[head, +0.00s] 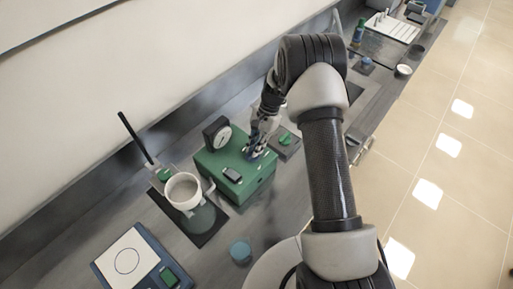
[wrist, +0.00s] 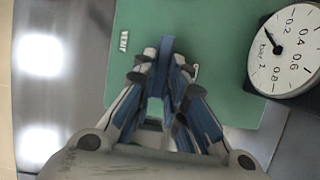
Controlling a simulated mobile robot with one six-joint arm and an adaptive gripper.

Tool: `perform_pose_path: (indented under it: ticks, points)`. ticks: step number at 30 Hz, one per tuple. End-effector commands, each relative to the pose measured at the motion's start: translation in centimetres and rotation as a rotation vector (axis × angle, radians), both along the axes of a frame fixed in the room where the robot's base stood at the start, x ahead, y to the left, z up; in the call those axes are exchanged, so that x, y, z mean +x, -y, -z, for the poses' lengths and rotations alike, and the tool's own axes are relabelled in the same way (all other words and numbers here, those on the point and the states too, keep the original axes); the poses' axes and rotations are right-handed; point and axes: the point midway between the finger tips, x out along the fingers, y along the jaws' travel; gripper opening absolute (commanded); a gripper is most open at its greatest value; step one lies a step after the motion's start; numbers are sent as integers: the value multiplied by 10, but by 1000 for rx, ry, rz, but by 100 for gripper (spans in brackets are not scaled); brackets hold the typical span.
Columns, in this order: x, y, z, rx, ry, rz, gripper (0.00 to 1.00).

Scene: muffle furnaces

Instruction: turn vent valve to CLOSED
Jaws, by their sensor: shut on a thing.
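The vent valve's blue handle (wrist: 167,44) shows between my fingertips in the wrist view, on top of a green box (wrist: 235,28). My gripper (wrist: 163,65) is shut on this handle from above; the fingers hide its lower part. A VENT label (wrist: 124,41) lies left of the handle, and a small white marking right of it is partly hidden by a finger. In the head view my gripper (head: 254,151) is at the right part of the green box (head: 212,166); the handle is hard to make out there.
A round pressure gauge (head: 219,133) stands at the back of the box, close to my gripper, and also shows in the wrist view (wrist: 288,50). A dark rectangular part (head: 232,175) is on the box. A white pot (head: 183,190) stands to the left. Bench space in front is partly clear.

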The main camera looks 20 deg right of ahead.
Motion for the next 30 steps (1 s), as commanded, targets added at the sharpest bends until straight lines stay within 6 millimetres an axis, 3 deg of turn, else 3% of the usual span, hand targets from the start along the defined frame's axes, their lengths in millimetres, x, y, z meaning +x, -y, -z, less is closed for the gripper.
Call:
perform_pose_path:
  ticks: [18, 19, 27, 30]
  points:
    - [-2, -2, 2, 2, -6, -48, 0]
    - [-2, -2, 2, 2, -6, -48, 13]
    - [-2, -2, 2, 2, -6, -46, 31]
    - [-1, -2, 1, 1, -5, -46, 32]
